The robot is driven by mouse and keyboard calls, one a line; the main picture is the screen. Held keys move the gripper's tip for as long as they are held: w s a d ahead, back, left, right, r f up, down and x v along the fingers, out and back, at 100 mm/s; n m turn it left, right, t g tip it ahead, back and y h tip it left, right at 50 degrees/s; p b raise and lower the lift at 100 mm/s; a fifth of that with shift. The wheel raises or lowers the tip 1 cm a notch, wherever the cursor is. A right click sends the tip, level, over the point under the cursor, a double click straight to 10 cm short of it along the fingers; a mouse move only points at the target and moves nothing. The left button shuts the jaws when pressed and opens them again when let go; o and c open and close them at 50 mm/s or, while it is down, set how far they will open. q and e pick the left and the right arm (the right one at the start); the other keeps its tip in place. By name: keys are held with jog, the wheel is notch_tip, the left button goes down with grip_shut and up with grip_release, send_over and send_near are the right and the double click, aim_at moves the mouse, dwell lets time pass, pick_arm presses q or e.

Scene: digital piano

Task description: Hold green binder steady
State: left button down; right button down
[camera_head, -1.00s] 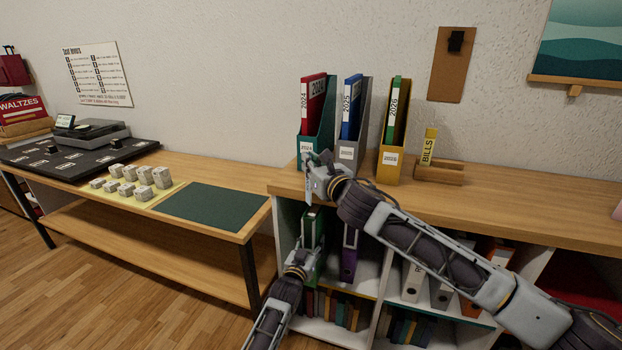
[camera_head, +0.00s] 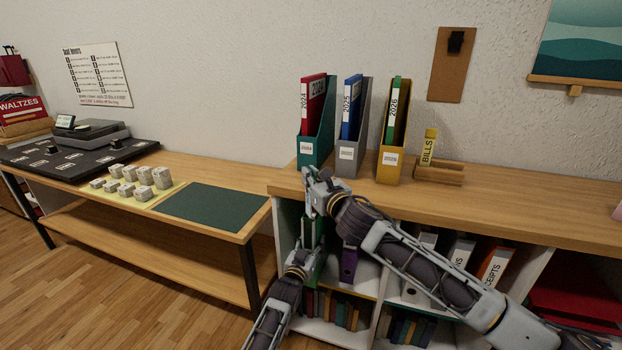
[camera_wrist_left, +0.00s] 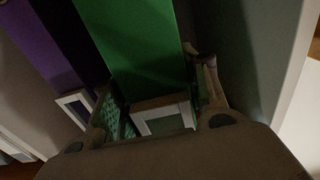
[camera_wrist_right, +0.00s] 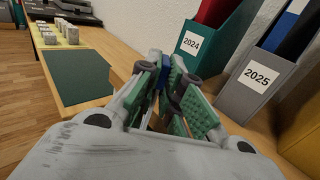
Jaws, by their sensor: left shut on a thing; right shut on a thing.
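The green binder (camera_head: 309,228) stands in the upper left compartment of the shelf unit, partly hidden by my arms. In the left wrist view, its green spine (camera_wrist_left: 135,45) has a white-framed label window (camera_wrist_left: 165,116) low down. My left gripper (camera_head: 304,258) is shut on the binder's lower part, with a finger on each side (camera_wrist_left: 160,108). My right gripper (camera_head: 311,190) is at the shelf top's front edge, above the left gripper. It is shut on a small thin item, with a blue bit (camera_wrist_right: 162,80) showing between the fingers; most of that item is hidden.
Teal (camera_head: 307,150), grey (camera_head: 347,155) and yellow (camera_head: 390,166) magazine files stand on the shelf top behind my right gripper. A purple binder (camera_head: 348,264) stands right of the green one. A lower table with a dark green mat (camera_head: 212,207) is at the left.

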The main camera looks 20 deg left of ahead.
jog(key=shift+f, duration=0.6)
dwell(0.3)
jog(key=c, duration=1.6)
grip_release()
jog(key=shift+o, duration=0.2)
jog(key=shift+r, duration=0.1)
jog(key=r+v, duration=0.1)
jog(key=v, duration=1.1)
jog(key=shift+o, duration=0.4)
